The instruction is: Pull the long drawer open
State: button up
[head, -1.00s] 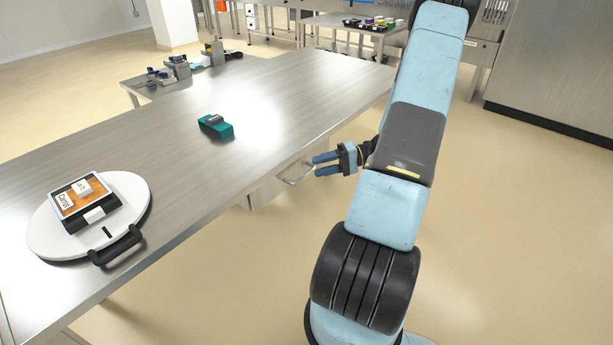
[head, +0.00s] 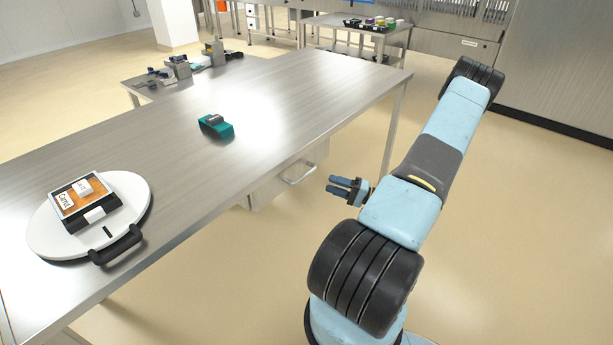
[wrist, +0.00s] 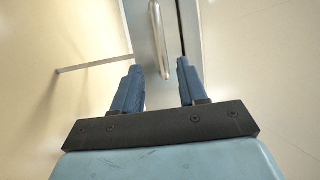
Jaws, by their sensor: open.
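The long drawer (head: 283,183) hangs under the near edge of the steel table, with a metal bar handle (head: 298,173) on its front. My gripper (head: 339,186) is open and empty, to the right of the handle and apart from it. In the wrist view the drawer front (wrist: 173,28) and the handle (wrist: 158,40) lie ahead, beyond and between the two blue fingers (wrist: 157,82). A narrow dark gap shows beside the drawer front there. How far the drawer is out is hard to tell.
The steel table (head: 170,150) carries a round white board (head: 45,240) with a black handle, a tray pack (head: 83,200) and a teal device (head: 216,126). A table leg (head: 392,130) stands beyond the drawer. The floor around my gripper is clear.

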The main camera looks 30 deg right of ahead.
aim_at(306, 176)
jog(key=x, duration=1)
jog(key=shift+w+a+r, duration=0.15)
jog(key=shift+w+a, duration=0.05)
jog(key=shift+w, duration=0.05)
grip_shut()
